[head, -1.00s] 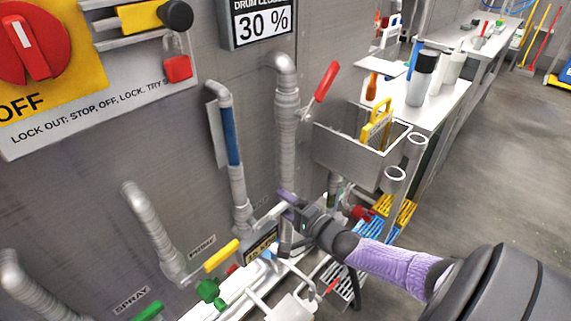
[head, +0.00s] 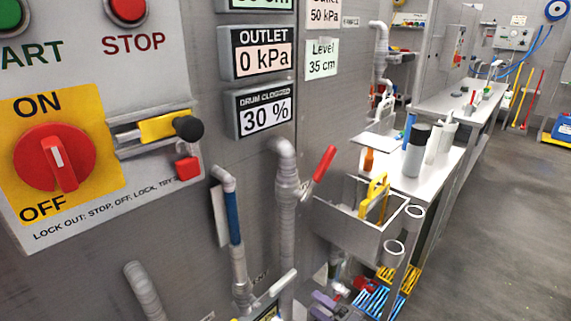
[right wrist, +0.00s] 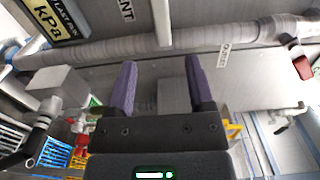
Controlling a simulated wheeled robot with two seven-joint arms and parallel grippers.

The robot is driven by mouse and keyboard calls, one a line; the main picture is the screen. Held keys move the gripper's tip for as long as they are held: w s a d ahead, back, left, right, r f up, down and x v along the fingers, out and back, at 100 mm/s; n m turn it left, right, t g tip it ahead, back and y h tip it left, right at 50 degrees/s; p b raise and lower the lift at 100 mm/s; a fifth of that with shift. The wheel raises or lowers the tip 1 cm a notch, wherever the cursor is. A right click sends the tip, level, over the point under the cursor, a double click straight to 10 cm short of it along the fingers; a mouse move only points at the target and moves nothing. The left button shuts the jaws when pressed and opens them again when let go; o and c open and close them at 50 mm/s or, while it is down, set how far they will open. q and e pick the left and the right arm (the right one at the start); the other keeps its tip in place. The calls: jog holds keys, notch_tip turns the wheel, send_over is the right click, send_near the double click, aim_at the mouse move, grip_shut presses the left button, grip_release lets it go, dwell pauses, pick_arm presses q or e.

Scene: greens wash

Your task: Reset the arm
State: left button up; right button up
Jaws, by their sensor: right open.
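My right gripper (head: 322,306) shows only at the bottom edge of the head view, below the metal bin and close to the pipes at the wall. Its purple fingers also show in the right wrist view (right wrist: 160,80), spread apart with nothing between them. Most of my right arm is out of the head view. My left gripper and arm are not in view.
The wall carries a red rotary switch (head: 54,157), a drum display (head: 264,111) reading 30 % and a red-handled valve (head: 324,163). A metal bin (head: 345,226) and a steel bench (head: 443,157) stand to the right. Open floor (head: 490,240) lies beyond.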

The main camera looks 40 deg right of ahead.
jog(key=s+a+f+n+g+h, duration=0.1)
jog(key=s+a+f+n+g, duration=0.3)
jog(key=s+f, duration=0.55)
jog(key=s+a+f+n+g+h, duration=0.1)
jog(key=s+a+f+n+g, duration=0.1)
jog(key=s+f+n+g, duration=0.75)
jog(key=s+a+f+n+g, duration=0.4)
jog(key=s+a+f+n, duration=0.2)
jog(key=s, duration=0.6)
notch_tip(320, 180, down, 2)
jog(key=shift+a+f+g, duration=0.1)
jog(key=shift+a+g, duration=0.25)
jog(key=shift+a, duration=0.65)
jog(key=shift+w+n, duration=0.1)
jog(key=shift+n, duration=0.15)
